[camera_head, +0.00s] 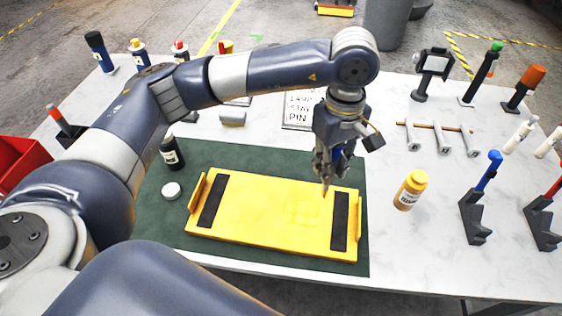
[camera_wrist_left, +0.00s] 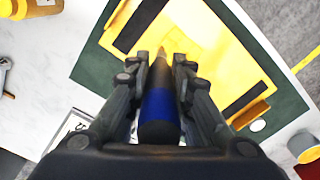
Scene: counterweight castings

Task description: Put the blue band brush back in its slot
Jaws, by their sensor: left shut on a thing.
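My left gripper (camera_head: 327,178) points down above the right part of a yellow plate. It is shut on the blue band brush (camera_wrist_left: 160,105), which has a dark body, a wide blue band and a brownish pointed tip. In the head view a bit of its blue (camera_head: 337,151) shows between the fingers, and the tip points down toward the plate. The fingers hide much of the brush in the head view. I cannot tell which place is the brush's slot. My right gripper is not in view.
The yellow plate (camera_head: 265,208) with black strips lies on a green mat (camera_head: 210,155). A yellow bottle (camera_head: 410,190) stands right of it; a dark bottle (camera_head: 172,153) and white lid (camera_head: 171,190) are left. Dark holders (camera_head: 475,218) with tools stand at the right.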

